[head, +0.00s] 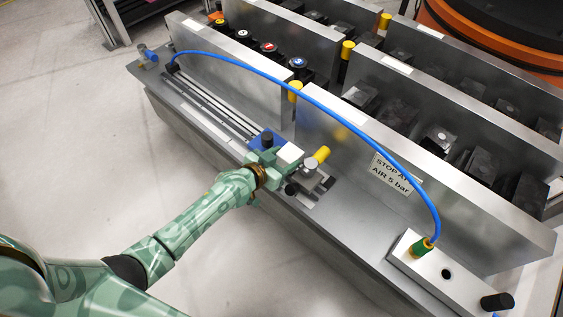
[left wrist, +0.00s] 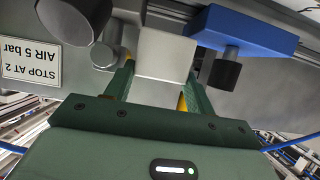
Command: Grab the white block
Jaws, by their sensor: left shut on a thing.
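The white block (head: 289,154) sits at the front of the metal drive unit, between a blue block (head: 266,140) and a grey fitting with a yellow cap (head: 321,154). My left gripper (head: 275,163) is at the block, its arm reaching in from the left. In the left wrist view the white block (left wrist: 166,55) is between the two green fingers of the left gripper (left wrist: 157,88), which is shut on it. The blue block (left wrist: 243,30) with a black knob is close beside it. My right gripper is not in view.
A blue hose (head: 330,112) arches over the unit to a green and yellow fitting (head: 422,247). Upright metal plates (head: 330,131) stand just behind the block. A sign (head: 391,175) reads "STOP AT 2 AIR 5 bar". The floor in front is clear.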

